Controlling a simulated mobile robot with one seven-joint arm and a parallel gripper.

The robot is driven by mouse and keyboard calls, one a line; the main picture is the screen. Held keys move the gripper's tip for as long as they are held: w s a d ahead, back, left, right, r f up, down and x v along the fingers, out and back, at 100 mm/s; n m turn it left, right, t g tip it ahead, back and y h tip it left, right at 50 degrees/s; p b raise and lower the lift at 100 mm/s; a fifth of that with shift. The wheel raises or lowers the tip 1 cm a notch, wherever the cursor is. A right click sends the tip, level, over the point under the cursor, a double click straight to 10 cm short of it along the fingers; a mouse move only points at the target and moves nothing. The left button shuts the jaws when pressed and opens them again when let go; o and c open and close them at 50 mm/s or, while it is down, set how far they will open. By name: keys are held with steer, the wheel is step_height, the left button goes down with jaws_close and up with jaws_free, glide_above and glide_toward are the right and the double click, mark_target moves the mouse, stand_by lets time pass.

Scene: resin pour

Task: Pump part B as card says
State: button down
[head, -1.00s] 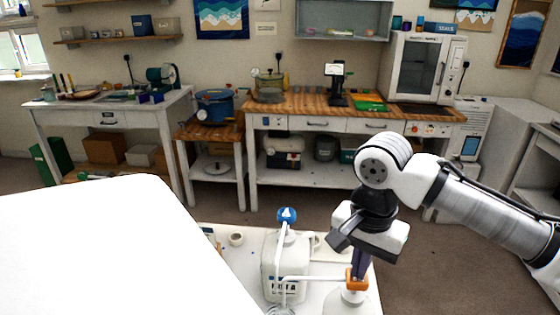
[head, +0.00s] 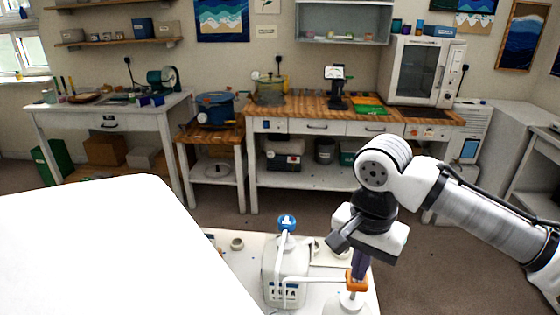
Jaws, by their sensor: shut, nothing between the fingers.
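A white jug-like container (head: 286,270) with a blue pump head (head: 287,222) stands on the white near table. To its right is a second pump with an orange head (head: 357,281) and a white lower body (head: 347,303), cut off by the bottom edge. A thin white spout reaches left from the orange head, in front of the jug. My gripper (head: 359,268) points down with its dark fingers shut and empty, its tips at the orange head. I cannot tell if they press on it. No card can be made out; the label marks on the jug are too small to read.
The near table (head: 240,262) has some bare room there. A large plain white surface (head: 100,250) fills the lower left. Workbenches, including one with a wooden top (head: 300,106), stand across open floor.

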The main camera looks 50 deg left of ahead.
steer(key=shift+f+b, duration=0.7)
steer(key=shift+f, duration=0.9)
steer(key=shift+r, duration=0.1)
step_height(320, 180, up, 4)
steer(key=p, duration=0.4)
steer(key=shift+f, duration=0.2)
